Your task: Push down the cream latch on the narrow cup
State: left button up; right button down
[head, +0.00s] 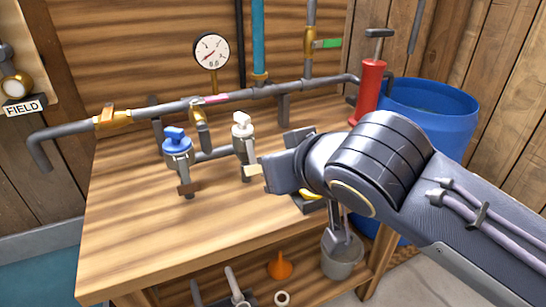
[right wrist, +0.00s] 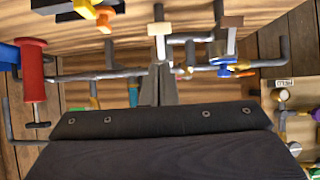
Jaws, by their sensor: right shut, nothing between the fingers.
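The narrow cup (head: 243,146) hangs from the pipework under a cream knob, right of the blue-topped cup (head: 177,150). Its cream latch (head: 253,170) sticks out at its lower side, and also shows in the right wrist view (right wrist: 160,29). My right gripper (head: 270,174) is beside the latch, just right of it in the head view. In the right wrist view its fingers (right wrist: 158,84) are shut and empty, pointing toward the cup and latch. I cannot tell whether they touch. My left gripper is out of view.
A brown latch (head: 188,188) sits on the blue-topped cup. A long grey pipe (head: 240,95) with a gauge (head: 212,51) runs behind. A red pump (head: 369,90) and blue barrel (head: 440,110) stand right. The wooden bench (head: 130,225) is clear at front left.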

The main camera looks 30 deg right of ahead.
jog(key=shift+v, duration=1)
